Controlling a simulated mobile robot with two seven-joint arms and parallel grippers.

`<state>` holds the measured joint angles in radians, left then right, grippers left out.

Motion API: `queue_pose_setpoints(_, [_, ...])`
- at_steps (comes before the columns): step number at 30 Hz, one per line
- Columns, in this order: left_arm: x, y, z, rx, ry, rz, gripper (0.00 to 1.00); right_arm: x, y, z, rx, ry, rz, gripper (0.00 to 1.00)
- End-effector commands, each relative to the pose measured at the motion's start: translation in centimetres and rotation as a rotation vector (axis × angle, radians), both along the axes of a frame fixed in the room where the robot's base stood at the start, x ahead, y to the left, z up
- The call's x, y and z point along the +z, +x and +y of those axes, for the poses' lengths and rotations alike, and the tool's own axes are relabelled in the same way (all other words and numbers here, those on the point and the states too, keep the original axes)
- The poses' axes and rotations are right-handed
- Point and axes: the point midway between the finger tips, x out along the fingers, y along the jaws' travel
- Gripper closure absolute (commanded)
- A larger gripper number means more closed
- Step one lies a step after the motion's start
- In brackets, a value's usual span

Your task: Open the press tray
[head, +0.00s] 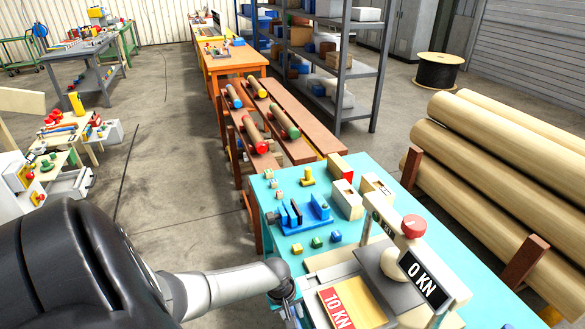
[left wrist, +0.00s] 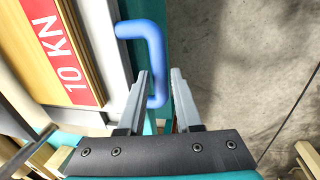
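The press (head: 395,262) stands on the turquoise table, with a red knob on top and a display reading "0 KN". Its tray (head: 311,308) is at the bottom left of the press. A red "10 KN" label (head: 337,308) lies beside the tray's edge and also shows in the left wrist view (left wrist: 66,52). A blue bent handle (left wrist: 147,30) sticks out from the tray side in the left wrist view. My left gripper (left wrist: 160,75) is open, its fingers on either side of the handle's bar, which is nearer the left finger. In the head view the gripper is mostly cut off. My right gripper is not in view.
A blue fixture (head: 305,215) and several small coloured blocks stand on the turquoise table (head: 350,240) behind the press. Stacked logs (head: 490,150) lie to the right.

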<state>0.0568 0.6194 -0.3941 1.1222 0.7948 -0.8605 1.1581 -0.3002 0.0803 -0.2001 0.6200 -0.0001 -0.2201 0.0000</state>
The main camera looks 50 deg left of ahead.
Motion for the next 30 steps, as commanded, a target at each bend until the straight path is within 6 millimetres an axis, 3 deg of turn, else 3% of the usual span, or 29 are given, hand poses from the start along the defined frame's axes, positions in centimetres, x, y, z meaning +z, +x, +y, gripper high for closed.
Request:
queue_pose_setpoints(5, [0.0,0.0,0.1,0.000,0.001,0.000,0.45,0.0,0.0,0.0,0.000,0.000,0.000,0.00])
queue_pose_setpoints(16, [0.8,0.0,0.2,0.002,0.002,-0.002,0.45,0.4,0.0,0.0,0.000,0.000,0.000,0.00])
queue_pose_setpoints(30, [8.4,-1.4,0.8,-0.001,0.004,-0.003,0.45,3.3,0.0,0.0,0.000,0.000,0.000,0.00])
